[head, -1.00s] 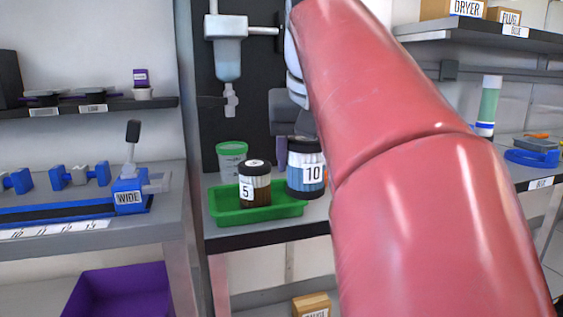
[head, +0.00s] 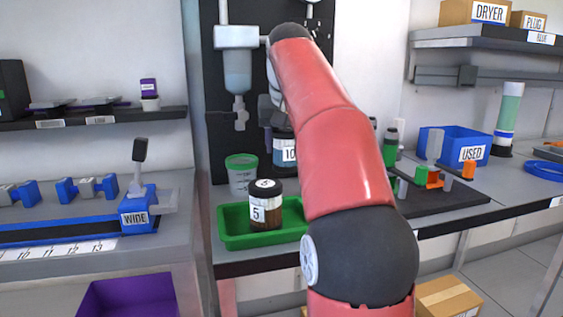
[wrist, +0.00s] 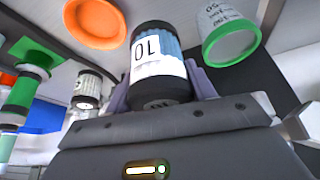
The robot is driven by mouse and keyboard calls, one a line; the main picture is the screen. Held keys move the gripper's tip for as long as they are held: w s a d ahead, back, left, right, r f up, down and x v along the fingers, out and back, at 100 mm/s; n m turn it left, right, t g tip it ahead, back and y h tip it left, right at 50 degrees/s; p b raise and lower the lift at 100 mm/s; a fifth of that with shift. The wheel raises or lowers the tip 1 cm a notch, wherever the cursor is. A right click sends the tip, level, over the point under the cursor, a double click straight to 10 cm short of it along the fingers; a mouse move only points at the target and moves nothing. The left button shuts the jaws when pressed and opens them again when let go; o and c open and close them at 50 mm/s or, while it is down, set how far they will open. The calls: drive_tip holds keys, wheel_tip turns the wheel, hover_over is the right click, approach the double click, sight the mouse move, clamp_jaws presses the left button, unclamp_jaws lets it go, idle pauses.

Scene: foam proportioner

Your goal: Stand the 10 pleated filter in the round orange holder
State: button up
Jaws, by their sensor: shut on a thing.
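The 10 pleated filter (head: 284,153), with dark caps, a white label and blue pleats, is up behind the green tray in the head view, partly hidden by my arm. In the wrist view the filter (wrist: 158,68) sits between the grey-purple fingers of my gripper (wrist: 160,88), which is shut on it. The round orange holder (wrist: 95,20) shows in the wrist view at the upper left, apart from the filter. In the head view my arm hides the holder.
A green tray (head: 232,236) holds the 5 filter (head: 266,207). A green-rimmed tub (head: 241,175) stands behind it, close to the held filter. A dispenser (head: 238,70) hangs on the dark panel. A blue USED bin (head: 455,146) and a dark board with fittings (head: 455,196) are to the right.

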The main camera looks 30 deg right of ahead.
drive_tip(key=shift+w+d+p, duration=0.15)
drive_tip(key=shift+w+p, duration=0.05)
drive_tip(key=shift+w, duration=0.4)
drive_tip(key=shift+w+d+p, duration=0.15)
drive_tip(key=shift+w, duration=0.45)
drive_tip(key=shift+s+f, duration=0.1)
drive_tip(key=shift+f, duration=0.4)
wheel_tip(320, 180, down, 5)
drive_tip(key=shift+f+b, duration=0.2)
drive_tip(key=shift+b, duration=0.65)
drive_tip(key=shift+f, duration=0.25)
drive_tip(key=shift+f, duration=0.1)
drive_tip(key=o, duration=1.1)
